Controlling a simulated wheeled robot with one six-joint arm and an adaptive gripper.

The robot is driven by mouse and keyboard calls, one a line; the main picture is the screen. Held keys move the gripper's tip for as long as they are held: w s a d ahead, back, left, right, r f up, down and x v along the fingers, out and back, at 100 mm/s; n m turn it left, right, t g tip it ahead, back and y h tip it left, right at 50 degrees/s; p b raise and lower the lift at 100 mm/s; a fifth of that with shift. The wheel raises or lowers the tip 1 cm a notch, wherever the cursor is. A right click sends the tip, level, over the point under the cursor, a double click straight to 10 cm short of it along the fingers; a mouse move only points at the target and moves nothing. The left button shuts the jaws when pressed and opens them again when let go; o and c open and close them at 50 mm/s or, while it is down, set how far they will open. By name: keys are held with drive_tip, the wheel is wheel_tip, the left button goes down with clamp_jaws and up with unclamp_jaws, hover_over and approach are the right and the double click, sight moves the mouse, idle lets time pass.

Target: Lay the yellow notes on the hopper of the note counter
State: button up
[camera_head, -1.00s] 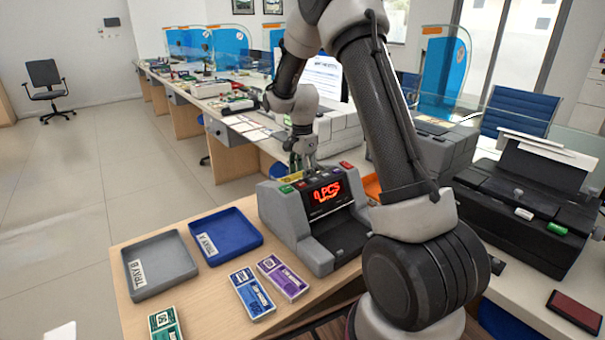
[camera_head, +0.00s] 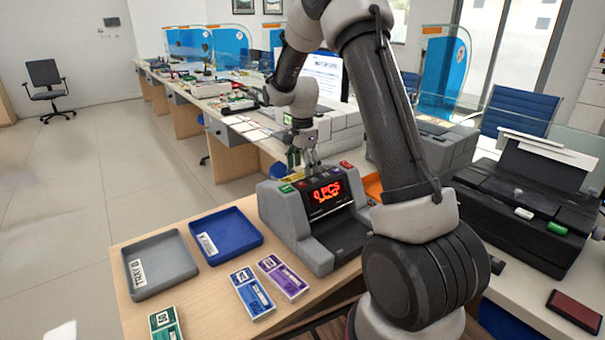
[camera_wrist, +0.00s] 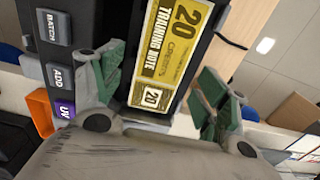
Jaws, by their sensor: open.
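The note counter (camera_head: 289,213) is a grey machine with a red lit display, standing on the wooden desk. The yellow notes (camera_wrist: 173,50), marked 20 and "training note", lie flat on the dark hopper (camera_wrist: 119,55) at the top of the counter in the wrist view. My gripper (camera_head: 302,160) is over the top of the counter. In the wrist view its green-padded fingers (camera_wrist: 163,90) are spread apart on either side of the notes, with a gap on each side. The notes' near end is close to the gripper's body, and their far end runs out of the picture.
A blue tray (camera_head: 247,245) and a grey tray (camera_head: 165,283) sit left of the counter. Blue notes (camera_head: 252,294), purple notes (camera_head: 283,277) and green notes (camera_head: 164,324) lie in front. A black printer (camera_head: 520,200) stands at right. An orange item (camera_head: 372,186) is behind the counter.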

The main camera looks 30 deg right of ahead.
sight(303, 177)
drive_tip(key=s+r+n, duration=0.1)
drive_tip(key=s+r, duration=0.2)
drive_tip(key=r, duration=0.5)
drive_tip(key=s+r+n, duration=0.2)
drive_tip(key=r, duration=0.6)
drive_tip(key=s+a+r+n+t, duration=0.1)
drive_tip(key=s+r+n+t, duration=0.2)
drive_tip(key=s, duration=0.6)
drive_tip(key=s+r+n, duration=0.3)
drive_tip(key=s+n, duration=0.1)
drive_tip(key=s, duration=0.6)
drive_tip(key=s+f+n+t, duration=0.1)
drive_tip(key=s+n, duration=0.4)
drive_tip(key=s, duration=0.5)
drive_tip(key=shift+s+a+f+n, duration=0.2)
drive_tip(key=shift+f+n, duration=0.2)
drive_tip(key=shift+f, duration=0.5)
